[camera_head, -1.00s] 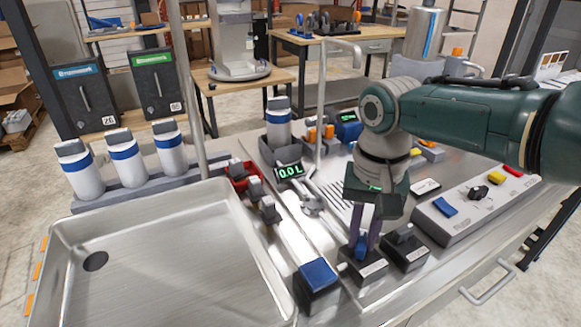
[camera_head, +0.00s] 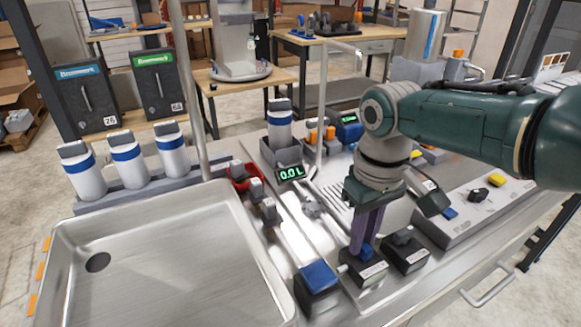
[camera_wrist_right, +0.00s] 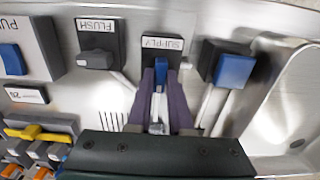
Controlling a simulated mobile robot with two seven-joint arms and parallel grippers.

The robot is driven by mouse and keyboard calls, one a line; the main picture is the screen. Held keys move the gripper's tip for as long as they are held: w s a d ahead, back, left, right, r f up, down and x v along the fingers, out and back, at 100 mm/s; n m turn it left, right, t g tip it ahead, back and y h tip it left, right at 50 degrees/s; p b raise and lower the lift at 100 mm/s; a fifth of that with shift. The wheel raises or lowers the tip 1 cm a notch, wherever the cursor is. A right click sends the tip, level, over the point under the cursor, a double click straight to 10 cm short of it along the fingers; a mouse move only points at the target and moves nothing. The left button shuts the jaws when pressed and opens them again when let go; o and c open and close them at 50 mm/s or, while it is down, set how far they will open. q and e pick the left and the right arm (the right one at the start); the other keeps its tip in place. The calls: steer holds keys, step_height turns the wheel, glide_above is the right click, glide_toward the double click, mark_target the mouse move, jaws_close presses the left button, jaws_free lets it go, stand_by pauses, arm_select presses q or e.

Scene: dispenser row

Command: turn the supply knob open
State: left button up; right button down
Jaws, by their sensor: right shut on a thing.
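The supply knob (camera_head: 367,252) is a small blue handle on a black block (camera_head: 371,272) with a white label, at the front of the bench. It also shows in the right wrist view (camera_wrist_right: 161,70), where the label reads SUPPLY. My right gripper (camera_head: 362,244) points down with its purple fingers closed on the knob. In the right wrist view one finger lies on each side of the blue handle. In the head view the fingers partly hide the handle. My left gripper is not in view.
A black FLUSH knob block (camera_head: 405,255) stands close beside the supply block, and a blue-topped block (camera_head: 318,279) stands on its other side. A steel sink (camera_head: 180,255) fills the left. A small display (camera_head: 290,173) reads 0.0 L. A grey button panel (camera_head: 470,212) lies to the right.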

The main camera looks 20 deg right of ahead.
stand_by(0.5)
steer(key=c, duration=0.8)
jaws_free()
step_height(320, 180, up, 9)
steer(key=p, duration=0.3)
steer(key=shift+f, duration=0.15)
steer(key=shift+r+p, duration=0.3)
steer(key=shift+r, duration=0.35)
